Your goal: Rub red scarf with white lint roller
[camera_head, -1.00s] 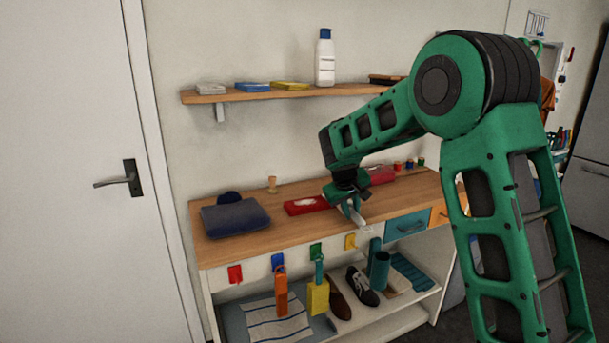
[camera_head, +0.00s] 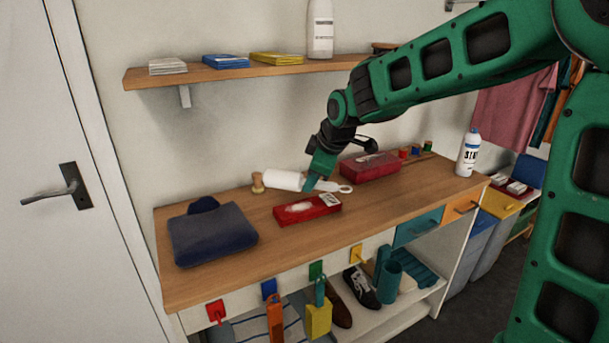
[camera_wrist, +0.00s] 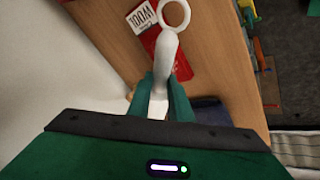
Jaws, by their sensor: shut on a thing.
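The red scarf (camera_head: 300,211) lies folded flat on the wooden counter, with a whitish patch of lint and a white label. In the wrist view the scarf (camera_wrist: 181,66) is partly hidden behind the handle, and its label reads "WOOL". My gripper (camera_head: 312,183) is shut on the handle of the white lint roller (camera_head: 283,180), just behind the scarf in the head view. The roller's white cylinder points left and its ring end points right. In the wrist view the handle (camera_wrist: 165,50) runs up from between my fingers (camera_wrist: 163,88). The roller looks apart from the scarf.
A dark blue folded garment (camera_head: 213,235) lies left of the scarf. A wooden peg (camera_head: 257,182) stands near the roller's left end. A red box (camera_head: 370,166) sits behind to the right. A shelf (camera_head: 240,72) hangs above. The counter's right front is clear.

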